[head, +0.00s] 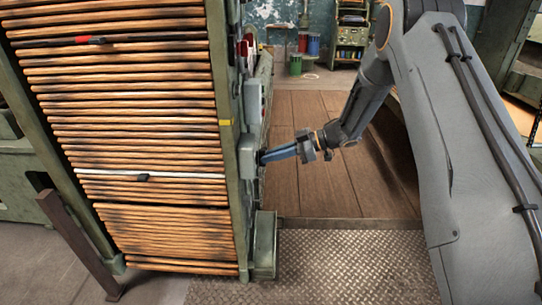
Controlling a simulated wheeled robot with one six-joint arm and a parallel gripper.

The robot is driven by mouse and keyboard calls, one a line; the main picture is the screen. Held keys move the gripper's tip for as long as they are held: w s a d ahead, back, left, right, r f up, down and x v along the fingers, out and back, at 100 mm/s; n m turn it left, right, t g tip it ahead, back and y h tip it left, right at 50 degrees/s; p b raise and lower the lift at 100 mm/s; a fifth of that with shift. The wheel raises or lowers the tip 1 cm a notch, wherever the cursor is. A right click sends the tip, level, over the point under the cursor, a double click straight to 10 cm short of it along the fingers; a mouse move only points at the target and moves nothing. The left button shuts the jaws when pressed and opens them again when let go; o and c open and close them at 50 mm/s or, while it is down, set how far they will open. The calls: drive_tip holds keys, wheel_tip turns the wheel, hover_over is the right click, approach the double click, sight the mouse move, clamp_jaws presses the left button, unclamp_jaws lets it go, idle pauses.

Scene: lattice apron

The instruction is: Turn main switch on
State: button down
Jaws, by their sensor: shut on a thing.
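The main switch appears to be the grey box (247,158) on the right-hand side of the tall green-framed rack, seen edge-on in the head view. My gripper (264,157) reaches it from the right with its blue fingers nearly level. The fingertips are shut on a small part at the box's face. That part is mostly hidden by the fingers, and its position cannot be read from here.
The rack's front has many wooden slats (130,145). Another grey box (253,100) sits above the switch. A dark post (78,240) leans at the lower left. Wooden floor (310,180) and metal tread plate (320,265) are clear. Drums (313,45) and shelves stand far back.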

idle(0.4)
drive_tip(key=c, duration=1.8)
unclamp_jaws()
drive_tip(key=shift+d, duration=0.1)
drive_tip(key=v, duration=0.3)
drive_tip(key=b+v, duration=0.1)
drive_tip(key=v, duration=0.3)
drive_tip(key=shift+w+d+r+b, duration=0.1)
drive_tip(key=shift+w+d+b, duration=0.05)
drive_tip(key=shift+d+b, duration=0.15)
